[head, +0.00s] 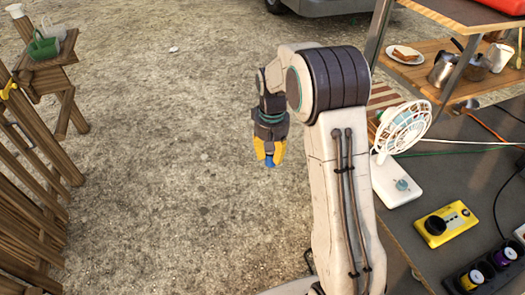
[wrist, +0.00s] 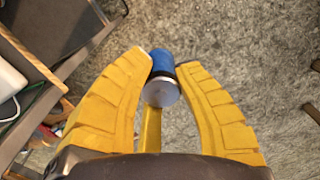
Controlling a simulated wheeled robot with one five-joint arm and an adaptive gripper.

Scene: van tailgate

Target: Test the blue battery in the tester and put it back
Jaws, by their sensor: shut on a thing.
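My gripper (head: 267,157) hangs over open gravel, left of the tailgate, with its yellow fingers shut on the blue battery (head: 270,162). In the wrist view the fingers (wrist: 164,68) pinch the blue battery (wrist: 161,62), with its round silver end facing the camera. The likely tester is a yellow box (head: 458,228) with a black round socket and a pale panel, on the dark tailgate at the right. A black holder (head: 487,268) near the lower right corner carries a purple and a yellow battery. Its other slots are partly cut off by the picture edge.
A white fan (head: 405,130) on a white base stands behind the yellow box. Shelves with a plate (head: 405,55) and metal pots rise at the upper right. A wooden fence (head: 35,180) and a small stand with a green can (head: 43,46) are at the left. Gravel between is clear.

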